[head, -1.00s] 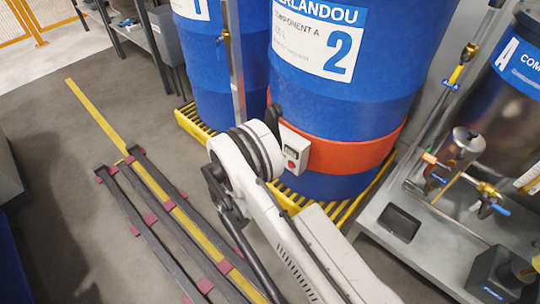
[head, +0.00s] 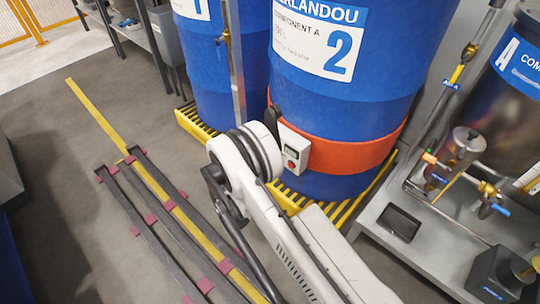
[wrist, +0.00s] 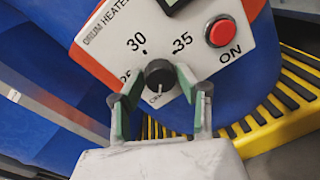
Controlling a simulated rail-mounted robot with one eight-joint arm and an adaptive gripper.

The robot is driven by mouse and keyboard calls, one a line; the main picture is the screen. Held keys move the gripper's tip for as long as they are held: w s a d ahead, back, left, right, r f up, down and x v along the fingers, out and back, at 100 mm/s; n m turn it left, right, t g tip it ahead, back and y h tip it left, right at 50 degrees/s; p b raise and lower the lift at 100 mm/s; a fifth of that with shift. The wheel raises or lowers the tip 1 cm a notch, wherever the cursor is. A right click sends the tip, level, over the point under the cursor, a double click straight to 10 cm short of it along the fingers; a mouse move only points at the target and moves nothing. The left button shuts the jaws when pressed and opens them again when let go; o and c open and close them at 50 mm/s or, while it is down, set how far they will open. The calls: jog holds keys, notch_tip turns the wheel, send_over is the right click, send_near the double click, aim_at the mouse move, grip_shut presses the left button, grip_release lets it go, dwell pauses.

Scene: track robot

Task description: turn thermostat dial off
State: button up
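The thermostat dial (wrist: 159,74) is a small black knob on the white face of the drum heater control box (wrist: 190,40), with 30 and 35 printed above it. A pale mark on the knob points down in the wrist view. In the head view the control box (head: 294,148) sits on the orange band (head: 345,153) around the blue drum marked 2. My gripper (wrist: 157,84) is open, with one green-padded finger on each side of the dial and gaps between pads and knob. The fingers partly hide the lower scale labels. In the head view, my arm hides the fingers.
A red ON button (wrist: 220,31) is to the right of the dial. The blue drum (head: 340,90) stands on a yellow grated pallet (head: 296,199). A bench with pipes and valves (head: 440,255) is to the right. Floor rails (head: 180,225) run at the left.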

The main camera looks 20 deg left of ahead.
jog(key=shift+o, duration=1.2)
jog(key=v, duration=1.2)
